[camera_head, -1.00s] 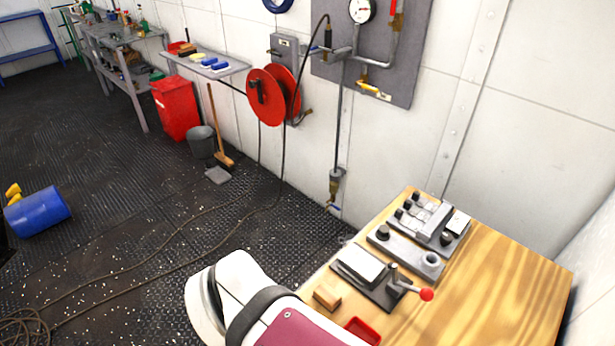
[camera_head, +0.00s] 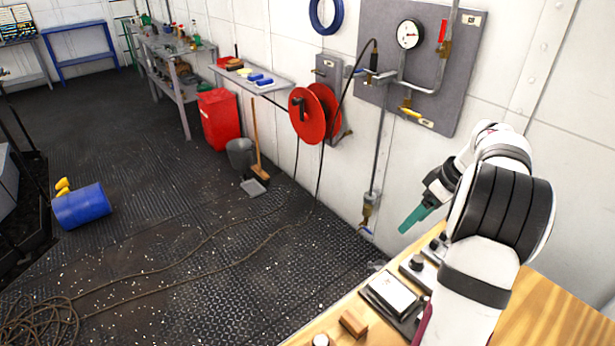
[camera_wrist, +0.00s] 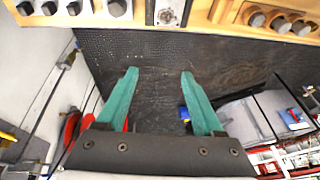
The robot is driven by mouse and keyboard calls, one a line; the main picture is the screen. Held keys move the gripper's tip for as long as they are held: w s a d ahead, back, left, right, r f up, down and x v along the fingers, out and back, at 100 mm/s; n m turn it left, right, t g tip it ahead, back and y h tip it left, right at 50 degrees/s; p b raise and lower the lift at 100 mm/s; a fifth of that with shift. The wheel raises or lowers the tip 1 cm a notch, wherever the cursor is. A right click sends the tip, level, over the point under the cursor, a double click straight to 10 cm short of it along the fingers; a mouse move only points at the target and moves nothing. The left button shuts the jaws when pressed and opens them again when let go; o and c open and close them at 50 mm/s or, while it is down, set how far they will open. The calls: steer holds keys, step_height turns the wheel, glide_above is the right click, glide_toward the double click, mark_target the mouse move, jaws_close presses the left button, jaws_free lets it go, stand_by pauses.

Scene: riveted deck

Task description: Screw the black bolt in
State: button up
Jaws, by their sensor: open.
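The black bolt (camera_head: 418,262) stands on a grey plate at the back of the wooden bench in the head view. My arm hides the right part of that plate, where a ring-shaped socket showed earlier. My gripper (camera_head: 408,225) has teal fingers and is in the air above and behind the bench's back left edge, pointing down-left, apart from the bolt. In the wrist view my gripper (camera_wrist: 160,74) is open, with nothing between the fingers. Several dark round heads line the top edge there; I cannot tell which one is the black bolt.
A flat silver block (camera_head: 392,294) on a dark base, a wooden block (camera_head: 354,322) and a white round piece (camera_head: 321,340) lie on the bench. A wall panel with a gauge (camera_head: 409,35) and pipes is behind my gripper.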

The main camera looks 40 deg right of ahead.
steer(key=n, duration=0.1)
glide_toward(420, 260)
steer(key=shift+t+h, duration=0.3)
steer(key=shift+h, duration=0.1)
steer(key=x, duration=0.8)
steer(key=shift+s+a+f, duration=0.1)
steer(key=shift+a+f, duration=0.1)
steer(key=shift+a, duration=0.1)
jaws_close()
